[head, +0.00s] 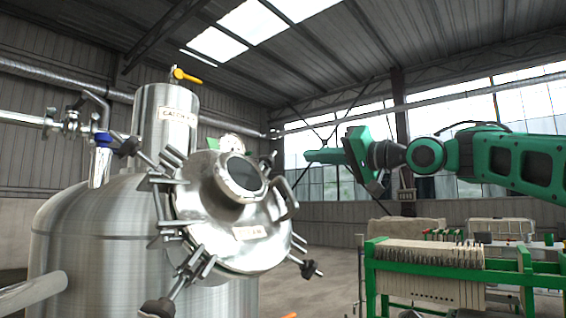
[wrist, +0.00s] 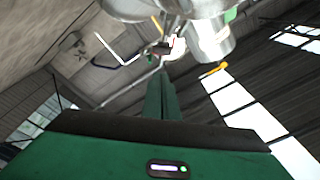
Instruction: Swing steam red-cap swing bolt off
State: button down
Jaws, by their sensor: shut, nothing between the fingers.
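A steel tank (head: 95,235) stands at the left of the head view. Its round, tilted lid (head: 205,225) has a glass port and a small plate whose lettering I cannot read for sure. Several swing bolts sit around the lid's rim, among them one at lower right (head: 310,268) and one at lower left (head: 160,306). Their caps look dark; I cannot pick out a red one. My gripper (head: 310,156) is shut and empty, in the air right of the lid and apart from it. In the wrist view its green fingers (wrist: 160,95) point toward the blurred steel parts at the top.
A steel cylinder (head: 165,125) with a yellow-handled valve (head: 186,76) rises behind the lid. Pipes with a clamped joint (head: 72,123) run at the far left. A green-framed filter press (head: 440,268) stands at lower right. Open air lies between the lid and my arm.

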jog(key=x, duration=1)
jog(key=shift+w+a, duration=0.2)
jog(key=shift+a, duration=0.05)
